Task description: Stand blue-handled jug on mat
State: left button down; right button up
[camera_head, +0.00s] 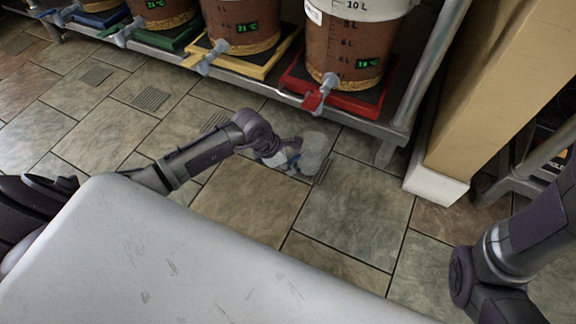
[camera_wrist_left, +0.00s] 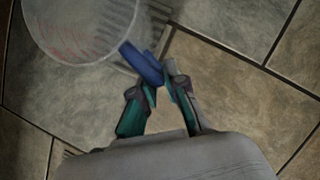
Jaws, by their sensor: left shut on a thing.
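The blue-handled jug (camera_head: 315,150) is a clear, greyish vessel. It shows in the head view in front of the shelf of buckets, held above the tiled floor. My left gripper (camera_head: 287,160) is shut on its blue handle. In the left wrist view the jug (camera_wrist_left: 82,28) is at the top left, and its blue handle (camera_wrist_left: 140,62) runs between the fingertips of my left gripper (camera_wrist_left: 158,82). Faint reddish marks show in the jug. My right arm comes in at the lower right of the head view, but its gripper is out of view.
Several brown buckets (camera_head: 335,45) with taps stand on coloured mats on a metal shelf. A beige pillar (camera_head: 490,90) stands at right.

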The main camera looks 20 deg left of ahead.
pick_arm(q)
jog(key=c, duration=1.2)
grip_release()
jog(key=shift+f, duration=0.1)
